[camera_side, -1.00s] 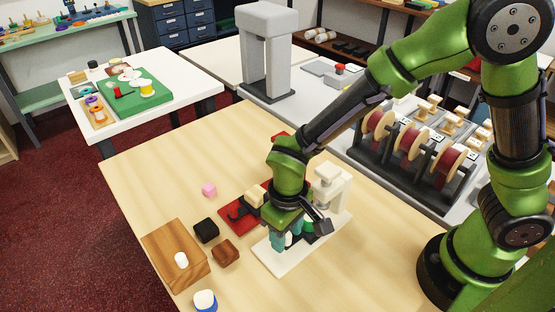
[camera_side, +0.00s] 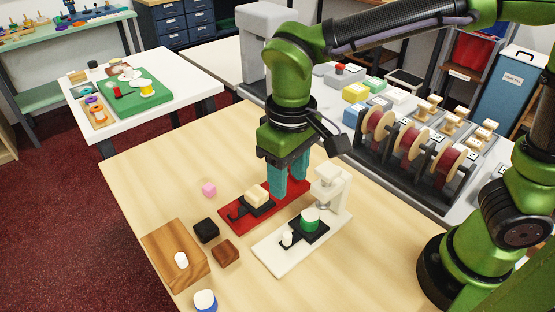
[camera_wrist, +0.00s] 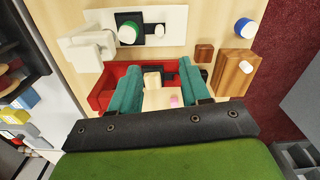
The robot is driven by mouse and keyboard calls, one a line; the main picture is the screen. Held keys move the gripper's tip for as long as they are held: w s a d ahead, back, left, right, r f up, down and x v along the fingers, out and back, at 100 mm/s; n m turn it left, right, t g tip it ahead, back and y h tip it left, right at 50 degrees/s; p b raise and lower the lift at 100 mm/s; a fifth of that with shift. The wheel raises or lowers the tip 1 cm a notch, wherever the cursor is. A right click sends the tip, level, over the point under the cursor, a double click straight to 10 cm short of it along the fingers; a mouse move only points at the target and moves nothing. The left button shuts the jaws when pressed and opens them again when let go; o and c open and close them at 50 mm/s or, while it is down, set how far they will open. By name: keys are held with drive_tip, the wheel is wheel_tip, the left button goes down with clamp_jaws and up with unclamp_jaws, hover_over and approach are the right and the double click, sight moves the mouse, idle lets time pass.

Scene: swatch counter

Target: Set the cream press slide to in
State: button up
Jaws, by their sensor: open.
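The cream press (camera_side: 272,257) has a long cream base with an upright column and overhanging head (camera_side: 328,178) at its right end. Its black slide (camera_side: 318,236) carries a green cylinder (camera_side: 309,219) close beside the head, and a white knob (camera_side: 287,238) stands toward the other end. In the wrist view the slide (camera_wrist: 145,40) and green cylinder (camera_wrist: 127,33) show clear of the fingers. My gripper (camera_side: 288,194) is open and empty, with teal fingers. It is behind the cream press, over the red press (camera_side: 262,222), partly hiding it.
The red press holds a cream block (camera_side: 257,195) on a black slide. A reel rack (camera_side: 405,165) stands at right.

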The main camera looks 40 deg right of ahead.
sight(287, 235)
drive_tip(key=shift+r, duration=0.2)
drive_tip(key=w+a+f+n+g+h, duration=0.1)
drive_tip(key=w+a+n+g+h, duration=0.2)
drive_tip(key=w+a+n, duration=0.3)
drive_tip(key=shift+n, duration=0.6)
drive_tip(key=x, duration=0.5)
drive_tip(key=d+x, duration=0.1)
drive_tip(key=x, duration=0.5)
drive_tip(key=s+x, duration=0.1)
drive_tip(key=x, duration=0.5)
drive_tip(key=shift+s+d+r, duration=0.15)
drive_tip(key=shift+s+d, duration=0.05)
drive_tip(key=shift+d, duration=0.05)
clamp_jaws()
